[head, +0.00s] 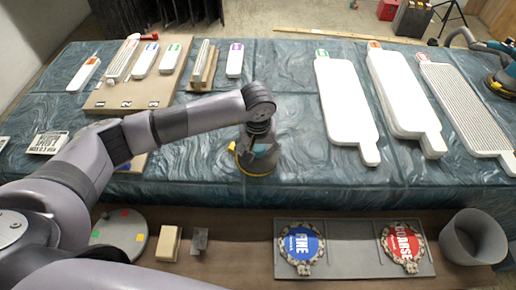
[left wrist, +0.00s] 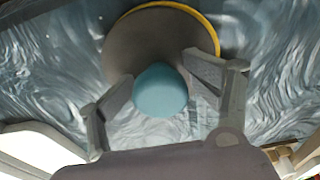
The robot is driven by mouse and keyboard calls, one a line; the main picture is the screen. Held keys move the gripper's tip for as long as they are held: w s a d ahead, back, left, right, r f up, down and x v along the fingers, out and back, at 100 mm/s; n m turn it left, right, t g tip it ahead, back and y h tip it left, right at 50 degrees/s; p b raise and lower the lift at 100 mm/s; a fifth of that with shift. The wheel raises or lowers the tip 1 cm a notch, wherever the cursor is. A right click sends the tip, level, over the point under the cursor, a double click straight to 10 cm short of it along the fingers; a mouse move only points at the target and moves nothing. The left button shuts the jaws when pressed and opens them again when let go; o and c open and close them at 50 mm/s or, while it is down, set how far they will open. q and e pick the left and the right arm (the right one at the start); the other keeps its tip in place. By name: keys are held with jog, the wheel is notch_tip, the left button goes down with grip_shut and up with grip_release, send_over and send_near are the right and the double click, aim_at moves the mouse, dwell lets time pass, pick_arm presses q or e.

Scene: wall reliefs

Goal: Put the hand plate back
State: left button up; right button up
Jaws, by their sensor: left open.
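The hand plate (head: 257,170) appears to be the round grey disc with a yellow rim and a teal knob, resting on the blue-green covered table near its front edge. It also shows in the left wrist view (left wrist: 185,38), its teal knob (left wrist: 160,90) standing between my fingers. My left gripper (head: 260,148) is directly above the disc and hides part of it. Its fingers (left wrist: 160,80) are open on both sides of the knob. I cannot tell whether they touch it. My right gripper is not in view.
Below the table front, a shelf bears a grey tray (head: 350,262) with a blue FINE disc (head: 300,243) and a red COARSE disc (head: 402,243), a grey bucket (head: 474,238) and a round grey board (head: 120,230). White panels (head: 343,100) lie right on the table.

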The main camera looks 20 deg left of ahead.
aim_at(258, 152)
pick_arm(q)
jog(key=shift+o, duration=0.3)
jog(key=shift+s+f, duration=0.25)
jog(key=shift+s, duration=0.1)
jog(key=r, duration=0.8)
jog(key=s+r, duration=0.1)
jog(key=r, duration=0.3)
jog(key=shift+s+d+r, duration=0.1)
jog(key=shift+d+r, duration=0.05)
jog(key=shift+d, duration=0.1)
